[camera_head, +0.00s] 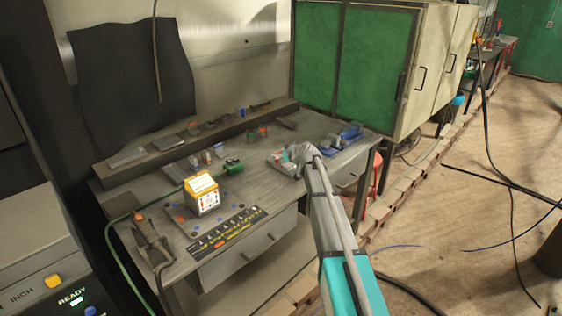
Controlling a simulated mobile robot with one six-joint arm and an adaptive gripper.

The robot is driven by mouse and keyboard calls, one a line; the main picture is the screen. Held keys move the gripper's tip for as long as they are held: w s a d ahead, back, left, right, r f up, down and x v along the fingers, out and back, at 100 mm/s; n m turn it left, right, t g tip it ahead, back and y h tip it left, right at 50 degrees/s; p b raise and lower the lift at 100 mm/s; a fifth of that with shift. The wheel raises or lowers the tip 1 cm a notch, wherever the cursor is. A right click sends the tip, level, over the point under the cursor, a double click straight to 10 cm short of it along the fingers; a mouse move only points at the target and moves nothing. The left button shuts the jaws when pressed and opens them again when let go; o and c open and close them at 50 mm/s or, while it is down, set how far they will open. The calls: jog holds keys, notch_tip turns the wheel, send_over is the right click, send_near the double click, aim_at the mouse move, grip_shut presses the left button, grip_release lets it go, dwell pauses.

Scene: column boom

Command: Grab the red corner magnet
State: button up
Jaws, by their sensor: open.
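My arm reaches from the lower right over the workbench (240,172). My gripper (298,156) is at its far end, above the right part of the bench top. The gripper is open, though its fingers are small and hard to make out. A small light tray-like patch with reddish bits (276,158) lies just left of the gripper. I cannot tell whether one of these bits is the red corner magnet. The gripper and arm hide part of the bench there.
A blue object (346,135) lies right of the gripper. A raised ledge (190,147) holds several small items. Green-doored cabinets (374,60) stand behind.

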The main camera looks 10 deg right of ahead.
jog(key=shift+w, duration=0.15)
dwell(0.4)
jog(key=shift+a, duration=0.1)
jog(key=c, duration=1.3)
jog(key=shift+r, duration=0.15)
notch_tip(320, 180, up, 10)
jog(key=p, duration=1)
jog(key=shift+f, duration=0.2)
